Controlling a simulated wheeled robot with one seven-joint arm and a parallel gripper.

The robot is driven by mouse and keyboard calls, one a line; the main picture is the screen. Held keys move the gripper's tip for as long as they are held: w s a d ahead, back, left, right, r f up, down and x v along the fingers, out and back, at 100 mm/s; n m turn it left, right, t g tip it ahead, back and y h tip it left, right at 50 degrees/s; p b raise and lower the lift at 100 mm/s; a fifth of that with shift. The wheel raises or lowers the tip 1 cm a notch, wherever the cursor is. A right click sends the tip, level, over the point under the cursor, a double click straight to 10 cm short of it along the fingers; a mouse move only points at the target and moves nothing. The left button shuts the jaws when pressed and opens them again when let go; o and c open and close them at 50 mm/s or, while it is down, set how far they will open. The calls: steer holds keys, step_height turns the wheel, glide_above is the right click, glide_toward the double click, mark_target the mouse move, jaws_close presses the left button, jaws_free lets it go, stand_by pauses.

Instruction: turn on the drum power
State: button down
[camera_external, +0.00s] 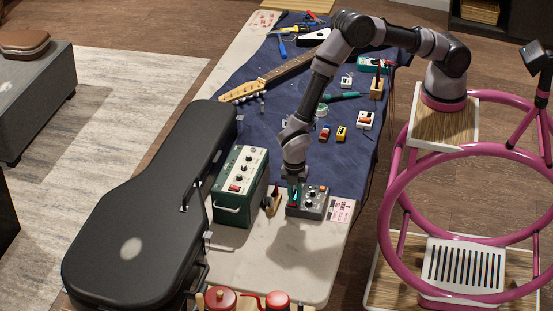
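A small dark grey box (315,206) with knobs lies on the bare front part of the table; it may be the drum unit, but no label is readable. My gripper (293,196) points down at the left part of its top. The fingertips are tiny here, so I cannot tell whether they touch it or are open. A teal patch shows at the fingers. The gripper hides part of the box's top, and no power switch or its state can be made out.
A green amplifier-like box (235,212) with knobs and a red switch stands left of the grey box. A small wooden item (272,204) lies between them. A black guitar case (135,235) lies further left. Pedals, tools and a guitar neck (285,71) lie on the blue cloth (290,118).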

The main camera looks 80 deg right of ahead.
step_height(320, 180, up, 14)
steer(key=shift+w, duration=0.2)
stand_by(0.4)
steer(key=d+r+m+t+y, duration=0.1)
steer(key=d+r+m, duration=0.4)
steer(key=d+r, duration=0.7)
steer(key=d+r+m+t, duration=0.2)
steer(key=d+r+m, duration=0.2)
steer(key=d+r, duration=0.8)
steer(key=s+d+r+m+t, duration=0.2)
steer(key=s+d+r+m, duration=0.45)
steer(key=d+r, duration=0.3)
steer(key=s+d+r+m+t, duration=0.1)
steer(key=s+d+m, duration=0.2)
steer(key=s, duration=0.3)
steer(key=s+d+r+m+t+y, duration=0.1)
steer(key=s+d+m, duration=0.2)
steer(key=s, duration=0.3)
steer(key=shift+s+d+r+m, duration=0.35)
steer(key=shift+d+r, duration=0.05)
steer(key=shift+d, duration=0.35)
